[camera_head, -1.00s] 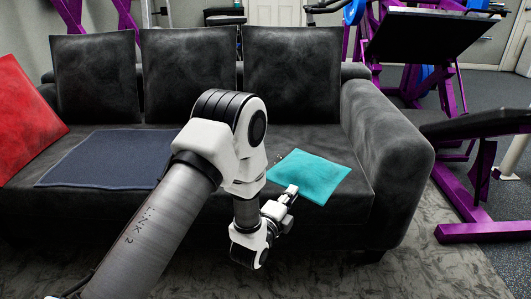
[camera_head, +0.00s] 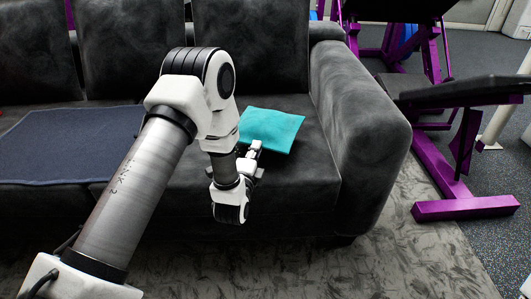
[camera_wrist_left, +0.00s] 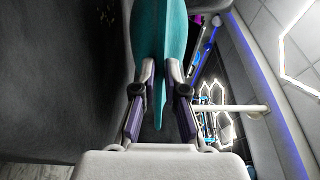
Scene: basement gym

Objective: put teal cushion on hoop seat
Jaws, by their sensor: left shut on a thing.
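The teal cushion (camera_head: 271,128) is a flat square over the right part of the dark grey sofa seat (camera_head: 295,185), near the right armrest. My left gripper (camera_head: 255,150) is at the cushion's near edge. In the left wrist view, its two fingers (camera_wrist_left: 160,77) are shut on the teal cushion (camera_wrist_left: 160,30), which is seen edge-on between them. The dark sofa surface fills the left of that view. I cannot tell whether the cushion is clear of the seat. No hoop seat is in view. My right gripper is not in view.
A dark blue mat (camera_head: 65,145) lies on the sofa seat at left. The right armrest (camera_head: 360,110) rises beside the cushion. Purple gym equipment with a black bench (camera_head: 460,90) stands further right. Grey patterned carpet (camera_head: 400,255) in front is clear.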

